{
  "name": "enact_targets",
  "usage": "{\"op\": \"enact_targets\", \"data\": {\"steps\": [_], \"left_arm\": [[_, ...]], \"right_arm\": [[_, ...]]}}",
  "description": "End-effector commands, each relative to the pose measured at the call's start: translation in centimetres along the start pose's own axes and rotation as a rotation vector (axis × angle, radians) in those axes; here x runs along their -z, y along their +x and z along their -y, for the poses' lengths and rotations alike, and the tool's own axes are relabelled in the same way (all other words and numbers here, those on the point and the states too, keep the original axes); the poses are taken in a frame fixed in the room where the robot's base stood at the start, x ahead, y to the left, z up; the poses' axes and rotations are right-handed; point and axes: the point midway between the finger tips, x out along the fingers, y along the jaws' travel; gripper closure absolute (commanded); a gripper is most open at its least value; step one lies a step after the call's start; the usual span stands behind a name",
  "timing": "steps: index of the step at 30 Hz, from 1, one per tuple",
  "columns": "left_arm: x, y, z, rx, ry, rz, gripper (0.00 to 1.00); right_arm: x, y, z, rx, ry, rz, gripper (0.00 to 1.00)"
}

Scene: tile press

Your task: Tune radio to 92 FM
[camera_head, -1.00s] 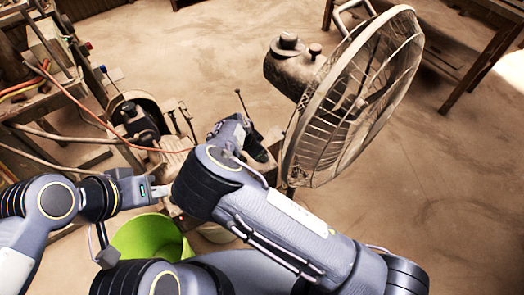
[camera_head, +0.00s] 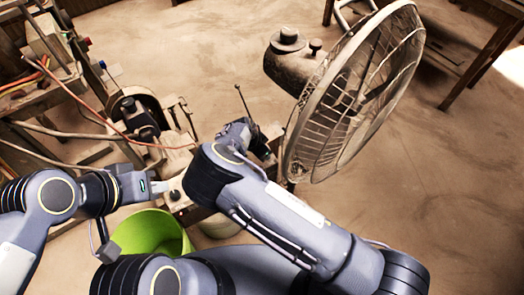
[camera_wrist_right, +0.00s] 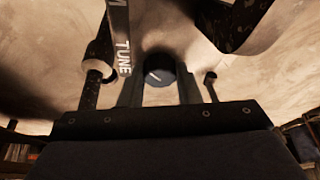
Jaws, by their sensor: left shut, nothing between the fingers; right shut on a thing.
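The radio (camera_head: 271,141) is mostly hidden behind my right arm in the head view. Its antenna (camera_head: 242,101) sticks up. In the right wrist view, a strip of the radio's face with the word TUNE (camera_wrist_right: 122,42) shows beside a dark round knob (camera_wrist_right: 159,75) with a light pointer line. My right gripper (camera_wrist_right: 159,86) has its fingers on both sides of the knob and is shut on it. The frequency reading is not legible. My left gripper (camera_head: 163,186) is shut and empty, left of my right forearm, apart from the radio.
A large dusty fan (camera_head: 355,95) stands right of the radio, close to my right arm. A green bucket (camera_head: 150,233) is below the left gripper. Machinery with cables (camera_head: 140,118) fills the left. Open floor (camera_head: 420,210) lies at right.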

Motion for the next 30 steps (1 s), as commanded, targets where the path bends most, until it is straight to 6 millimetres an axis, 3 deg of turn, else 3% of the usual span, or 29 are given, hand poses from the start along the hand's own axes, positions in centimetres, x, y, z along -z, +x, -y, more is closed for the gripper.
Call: {"op": "enact_targets", "data": {"steps": [5,15,25,26,30], "left_arm": [[-0.2,0.4,0.2,0.000,0.000,0.000,1.00],[-1.1,2.1,0.9,0.000,0.000,0.000,1.00],[-1.0,2.0,0.9,0.000,0.000,0.000,1.00],[-1.0,2.0,0.9,0.000,0.000,0.000,1.00],[-1.0,2.0,0.9,0.000,0.000,0.000,1.00]], "right_arm": [[-0.1,0.2,-0.1,0.014,-0.034,0.004,0.93],[0.1,0.2,-0.3,0.146,-0.349,0.002,0.93],[0.1,0.0,-0.3,0.155,-0.376,-0.001,0.93],[0.1,0.0,-0.3,0.155,-0.376,-0.001,0.67],[0.1,0.0,-0.3,0.155,-0.375,-0.001,0.49]]}}
